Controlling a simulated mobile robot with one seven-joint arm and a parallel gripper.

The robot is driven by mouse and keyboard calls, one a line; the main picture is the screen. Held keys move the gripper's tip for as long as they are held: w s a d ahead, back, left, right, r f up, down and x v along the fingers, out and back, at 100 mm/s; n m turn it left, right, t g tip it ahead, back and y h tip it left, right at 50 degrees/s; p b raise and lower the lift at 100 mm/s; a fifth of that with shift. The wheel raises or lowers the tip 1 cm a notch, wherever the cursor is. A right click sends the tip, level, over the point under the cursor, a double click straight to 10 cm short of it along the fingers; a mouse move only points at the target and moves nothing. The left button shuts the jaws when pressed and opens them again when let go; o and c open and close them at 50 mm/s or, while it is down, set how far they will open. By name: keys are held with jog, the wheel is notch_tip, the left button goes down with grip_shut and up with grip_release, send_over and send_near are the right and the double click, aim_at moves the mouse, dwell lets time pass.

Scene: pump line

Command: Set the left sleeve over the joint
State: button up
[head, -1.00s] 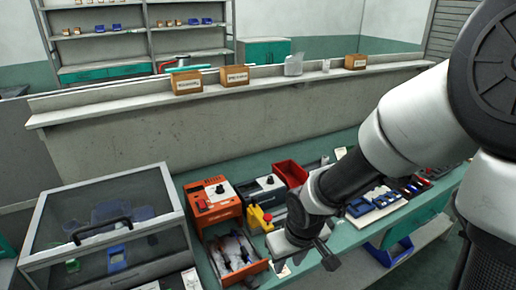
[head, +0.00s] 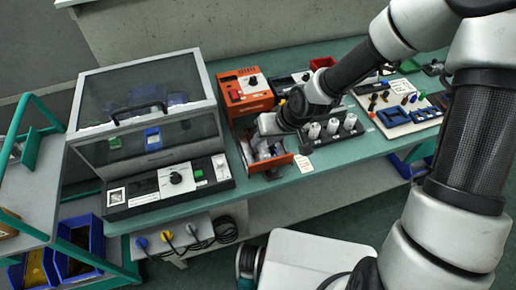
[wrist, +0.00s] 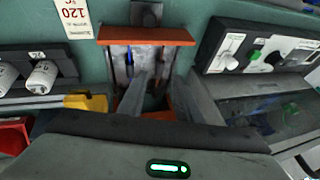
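My gripper (wrist: 165,100) points down over an orange tray (wrist: 150,36), with its two grey fingers apart. The same tray (head: 279,161) shows in the head view, in front of an orange unit (head: 245,89). My gripper (head: 268,124) is above or just inside it; I cannot tell the depth. The tray holds small clear and blue-tipped pieces (wrist: 130,57), partly hidden by the fingers. I see nothing clearly held between the fingers. I cannot make out for sure which piece is the left sleeve, or where the joint is.
A clear-lidded cabinet (head: 150,100) with a control panel (head: 168,182) stands left. White cylinders (head: 332,126) stand in a dark rack close to the right. A yellow part (wrist: 86,101) is beside the tray. A white board of blue parts (head: 400,112) lies further right.

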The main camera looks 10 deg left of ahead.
jog(key=x, duration=0.5)
jog(key=shift+w+a+f+b, duration=0.1)
jog(key=shift+a+f+b, duration=0.05)
jog(key=shift+f+b, duration=0.2)
grip_shut()
